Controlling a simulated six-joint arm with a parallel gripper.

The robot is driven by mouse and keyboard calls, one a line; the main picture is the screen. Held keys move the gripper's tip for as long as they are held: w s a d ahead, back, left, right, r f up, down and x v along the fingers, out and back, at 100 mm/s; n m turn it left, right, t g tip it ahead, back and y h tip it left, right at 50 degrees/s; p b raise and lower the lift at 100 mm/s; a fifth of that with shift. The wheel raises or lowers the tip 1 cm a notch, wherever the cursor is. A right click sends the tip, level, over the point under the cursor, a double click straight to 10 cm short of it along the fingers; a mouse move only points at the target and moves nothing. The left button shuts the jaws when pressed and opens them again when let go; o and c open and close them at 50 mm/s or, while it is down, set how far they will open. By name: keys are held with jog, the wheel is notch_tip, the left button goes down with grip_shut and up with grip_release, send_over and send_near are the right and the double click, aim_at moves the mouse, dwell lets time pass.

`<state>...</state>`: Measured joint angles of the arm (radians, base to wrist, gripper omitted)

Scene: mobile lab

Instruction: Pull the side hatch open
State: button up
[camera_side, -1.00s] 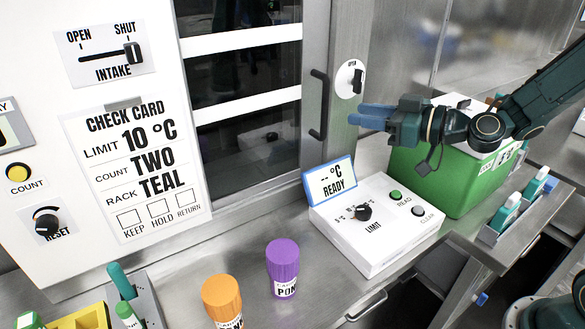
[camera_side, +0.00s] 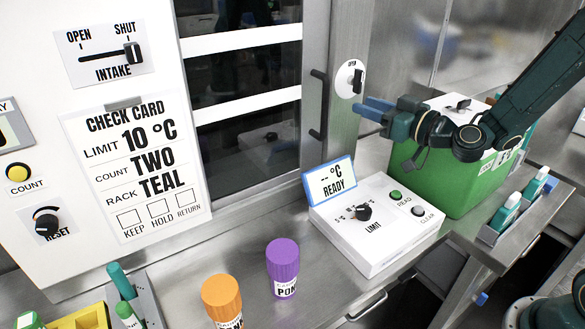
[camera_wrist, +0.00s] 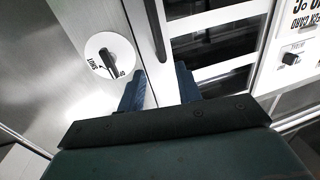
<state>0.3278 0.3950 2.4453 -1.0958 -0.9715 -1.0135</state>
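The side hatch is a glazed door with a dark window (camera_side: 245,150) crossed by white bars. Its dark vertical handle (camera_side: 319,105) is on the right edge of its frame. In the wrist view the handle (camera_wrist: 155,28) runs down toward the gap between my fingers. My gripper (camera_side: 362,104) is open and empty, to the right of the handle in the side view, apart from it there. In the wrist view my gripper (camera_wrist: 160,80) shows two blue fingers spread apart. A round white latch dial (camera_side: 351,79) marked OPEN has its black bar upright near that word.
A white box with a READY display (camera_side: 330,182) stands on the bench below. A green box (camera_side: 440,180) is beneath my gripper. Purple (camera_side: 283,262) and orange (camera_side: 222,297) canisters stand at the front. A rack of teal bottles (camera_side: 510,215) is at right.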

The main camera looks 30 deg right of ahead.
jog(key=w+a, duration=0.2)
jog(key=w, duration=1)
jog(key=shift+a, duration=0.2)
jog(key=shift+w, duration=0.1)
jog(key=shift+c, duration=0.2)
grip_shut()
